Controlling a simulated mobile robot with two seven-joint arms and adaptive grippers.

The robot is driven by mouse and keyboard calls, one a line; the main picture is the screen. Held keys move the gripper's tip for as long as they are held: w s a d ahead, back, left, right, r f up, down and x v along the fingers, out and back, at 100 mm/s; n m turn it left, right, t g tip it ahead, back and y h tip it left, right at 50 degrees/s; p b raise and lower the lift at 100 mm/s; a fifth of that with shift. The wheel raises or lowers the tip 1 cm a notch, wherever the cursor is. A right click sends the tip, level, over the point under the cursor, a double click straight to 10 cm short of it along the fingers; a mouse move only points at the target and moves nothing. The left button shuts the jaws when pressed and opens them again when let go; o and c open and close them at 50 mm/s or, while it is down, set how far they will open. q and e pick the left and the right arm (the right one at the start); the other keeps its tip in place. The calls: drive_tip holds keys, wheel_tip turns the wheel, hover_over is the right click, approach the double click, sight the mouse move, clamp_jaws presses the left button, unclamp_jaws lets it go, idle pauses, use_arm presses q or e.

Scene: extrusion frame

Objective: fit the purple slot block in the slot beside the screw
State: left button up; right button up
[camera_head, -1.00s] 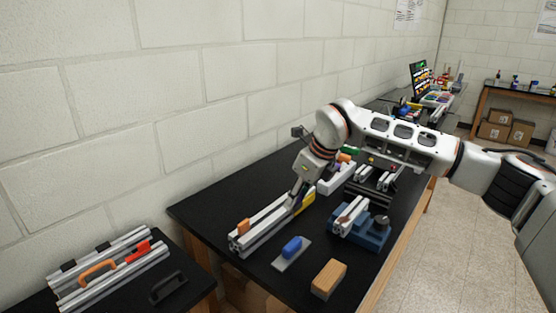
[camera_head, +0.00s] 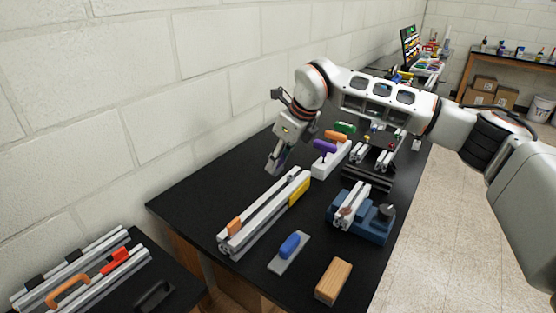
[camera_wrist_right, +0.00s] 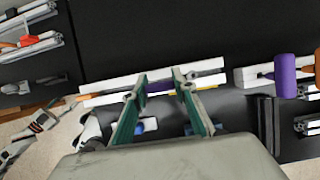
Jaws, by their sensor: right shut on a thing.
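My right gripper (camera_head: 276,166) is just beyond the far end of the pale double-rail extrusion (camera_head: 262,215) on the black table. It is shut on the purple slot block (camera_wrist_right: 159,86), of which only a small part shows between the fingers in the wrist view. The extrusion also lies behind the fingertips there (camera_wrist_right: 105,96). An orange block (camera_head: 234,226) sits at the rail's near end and a yellow block (camera_head: 299,192) lies along its right side. I cannot make out the screw or the slot clearly.
A white rack (camera_head: 331,160) with purple and orange handles stands right of the gripper. A blue vise (camera_head: 372,224), a blue-handled float (camera_head: 289,246) and a wooden block (camera_head: 333,281) lie on the right. The wall runs along the left.

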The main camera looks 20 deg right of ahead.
sight(275, 190)
drive_tip(key=shift+f+b, duration=1.05)
drive_tip(key=shift+f, duration=1.15)
drive_tip(key=shift+f+b, duration=0.5)
drive_tip(key=shift+f, duration=0.15)
use_arm(q)
drive_tip(key=shift+w+d+f, duration=0.5)
drive_tip(key=shift+w+f, duration=0.1)
drive_tip(key=shift+s+f, duration=0.2)
drive_tip(key=shift+f, duration=0.05)
drive_tip(key=shift+w+r+p, duration=0.1)
drive_tip(key=shift+r+p, duration=0.2)
drive_tip(key=shift+r, duration=0.15)
drive_tip(key=shift+f+b, duration=0.65)
drive_tip(key=shift+f, duration=0.1)
use_arm(e)
drive_tip(key=shift+f, duration=1.4)
drive_tip(key=o, duration=1.3)
